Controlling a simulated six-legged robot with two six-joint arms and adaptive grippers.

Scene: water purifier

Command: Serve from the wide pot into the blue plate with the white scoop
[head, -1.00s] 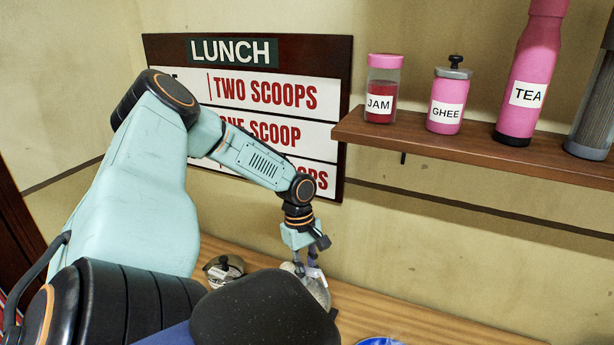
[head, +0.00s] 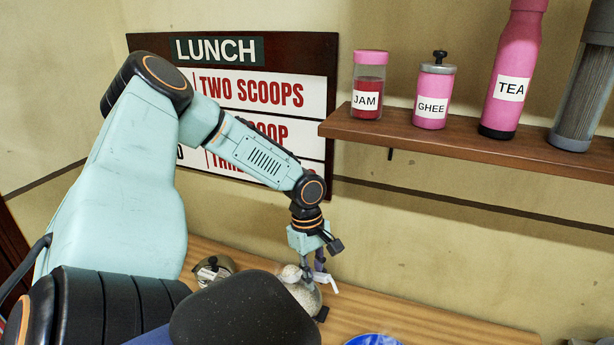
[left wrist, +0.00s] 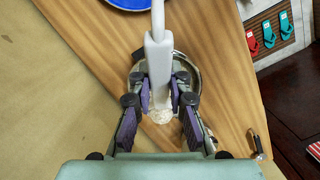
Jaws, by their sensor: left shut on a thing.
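My left gripper (head: 319,272) is shut on the white scoop (head: 328,283), above the right side of a pale, speckled round pot (head: 296,276). In the left wrist view the purple-padded fingers of the left gripper (left wrist: 160,100) hold the white scoop (left wrist: 158,58), whose long part runs to the top edge. The pot's rim (left wrist: 192,70) shows behind the fingers, with pale grainy stuff below the scoop. I cannot tell whether the scoop touches it. The blue plate (head: 374,340) shows only its far part; it is also at the top of the left wrist view (left wrist: 128,3). My right gripper is out of view.
A lidded metal pot (head: 214,268) stands left of the speckled pot. A wall shelf (head: 440,143) holds jars and bottles, to the right of the lunch sign (head: 235,38). The wooden counter (head: 440,325) is clear right of the plate.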

